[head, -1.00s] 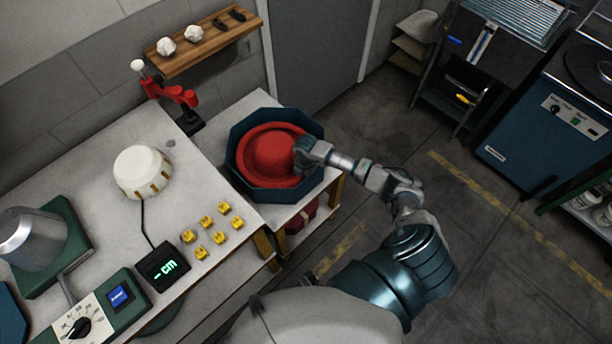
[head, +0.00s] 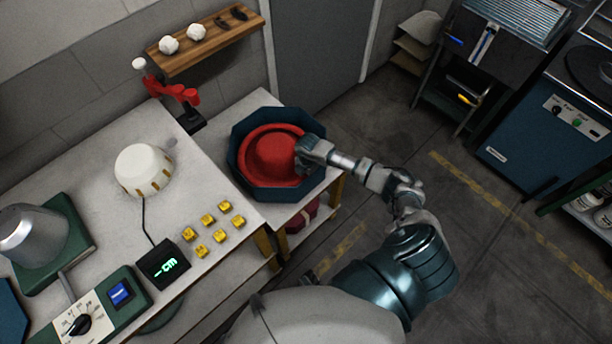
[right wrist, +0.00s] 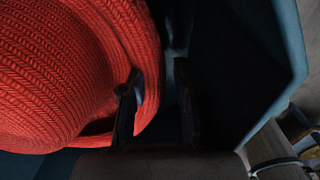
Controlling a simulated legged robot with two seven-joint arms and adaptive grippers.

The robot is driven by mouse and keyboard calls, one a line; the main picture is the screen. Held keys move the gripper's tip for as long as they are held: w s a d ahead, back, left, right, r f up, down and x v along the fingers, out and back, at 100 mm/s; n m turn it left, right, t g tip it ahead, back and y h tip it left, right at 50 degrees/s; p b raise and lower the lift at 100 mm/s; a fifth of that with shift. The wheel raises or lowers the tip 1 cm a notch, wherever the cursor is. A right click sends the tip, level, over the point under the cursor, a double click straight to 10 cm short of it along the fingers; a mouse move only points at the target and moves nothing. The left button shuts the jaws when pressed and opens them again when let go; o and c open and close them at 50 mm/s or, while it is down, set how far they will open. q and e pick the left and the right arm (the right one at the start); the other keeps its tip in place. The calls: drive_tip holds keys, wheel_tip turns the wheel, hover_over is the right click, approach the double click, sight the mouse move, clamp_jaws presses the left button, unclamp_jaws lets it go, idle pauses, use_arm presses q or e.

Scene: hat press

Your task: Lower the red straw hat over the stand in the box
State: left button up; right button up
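The red straw hat (head: 271,152) sits crown up inside the dark blue octagonal box (head: 243,183), its brim within the box walls. The stand is not visible; the hat covers the middle of the box. My right gripper (head: 303,157) is at the right edge of the hat, over the box's right side. In the right wrist view, its two dark fingers (right wrist: 158,104) are apart, with a gap between them. The left finger overlaps the red woven brim of the hat (right wrist: 60,70), and the right finger is clear of it. My left gripper is out of view.
The box stands on a small side table (head: 258,106). A wooden shelf (head: 215,42) hangs behind. Open floor lies to the right.

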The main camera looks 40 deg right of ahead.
wheel_tip(320, 180, up, 12)
drive_tip(key=shift+s, duration=0.15)
drive_tip(key=shift+f, duration=0.15)
